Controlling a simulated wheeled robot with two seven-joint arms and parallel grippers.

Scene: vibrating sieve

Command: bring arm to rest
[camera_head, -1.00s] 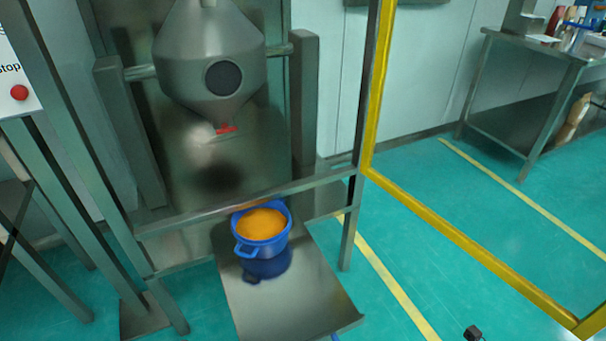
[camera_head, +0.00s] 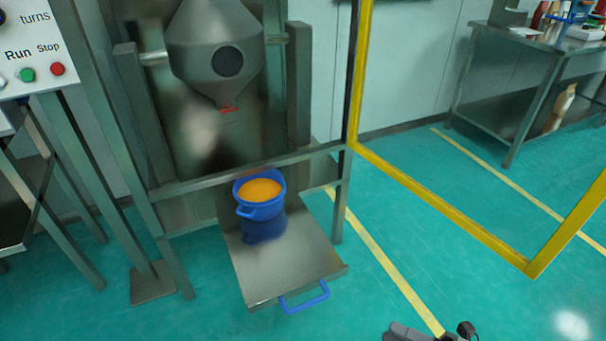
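My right gripper (camera_head: 432,333) shows only in part at the bottom edge, right of centre, above the teal floor. It is dark grey and cut off by the frame, so I cannot tell whether its fingers are open. It is apart from the sieve machine and the platform. My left gripper is not in view. A blue pot (camera_head: 262,211) with orange contents (camera_head: 259,190) stands upright on the metal platform (camera_head: 290,269) below the machine.
The grey conical vessel (camera_head: 205,62) hangs in a metal frame (camera_head: 250,164). A blue handle (camera_head: 305,299) sticks out of the platform's front. A yellow frame (camera_head: 440,211) stands at right. A control panel (camera_head: 38,45) is at upper left, and a metal table (camera_head: 535,45) at upper right.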

